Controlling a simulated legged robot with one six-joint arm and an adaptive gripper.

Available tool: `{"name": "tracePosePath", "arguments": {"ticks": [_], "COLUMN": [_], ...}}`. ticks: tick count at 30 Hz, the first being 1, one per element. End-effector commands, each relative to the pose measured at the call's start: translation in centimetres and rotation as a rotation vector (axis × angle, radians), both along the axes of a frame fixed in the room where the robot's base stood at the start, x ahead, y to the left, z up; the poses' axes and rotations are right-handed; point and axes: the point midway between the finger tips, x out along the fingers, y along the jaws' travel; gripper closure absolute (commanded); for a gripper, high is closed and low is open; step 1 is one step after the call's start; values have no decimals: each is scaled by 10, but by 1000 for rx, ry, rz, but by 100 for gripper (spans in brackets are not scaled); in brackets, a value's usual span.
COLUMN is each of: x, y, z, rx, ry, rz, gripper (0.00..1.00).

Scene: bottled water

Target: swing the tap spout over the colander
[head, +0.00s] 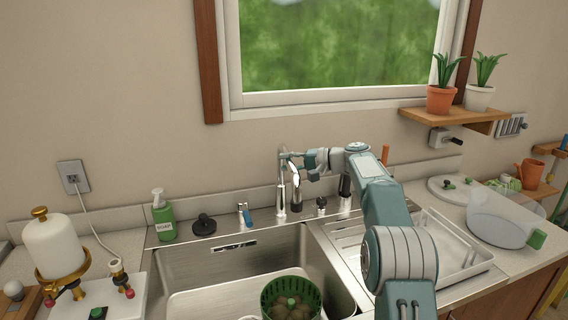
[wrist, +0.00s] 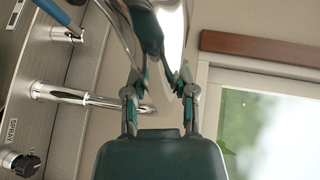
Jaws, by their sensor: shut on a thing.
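The chrome tap (head: 281,185) stands behind the sink, its spout (head: 295,174) up near my gripper. My gripper (head: 296,160) is shut on the tap spout, reaching in from the right. In the wrist view my gripper (wrist: 160,80) has its two teal-tipped fingers at the shiny spout (wrist: 172,25); the exact contact is partly hidden. The green colander (head: 267,300) sits low in the sink toward the front, with several brownish round things in it. It is cut off by the lower picture edge. The spout is well behind and above the colander.
The steel sink (head: 185,262) has a small tap with a blue handle (head: 248,218) behind it. A green soap bottle (head: 163,217) stands to the left. A white dish rack (head: 455,240) lies right of the sink, partly behind my arm. A window is above.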

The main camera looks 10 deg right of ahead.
Motion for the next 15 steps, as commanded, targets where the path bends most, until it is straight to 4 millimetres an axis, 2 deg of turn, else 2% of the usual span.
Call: {"name": "tracePosePath", "arguments": {"ticks": [13, 14, 15], "x": [1, 1, 1], "y": [-1, -1, -1], "z": [-1, -1, -1], "rx": [1, 1, 1], "ry": [2, 2, 2], "rz": [1, 1, 1], "gripper": [100, 52, 34]}}
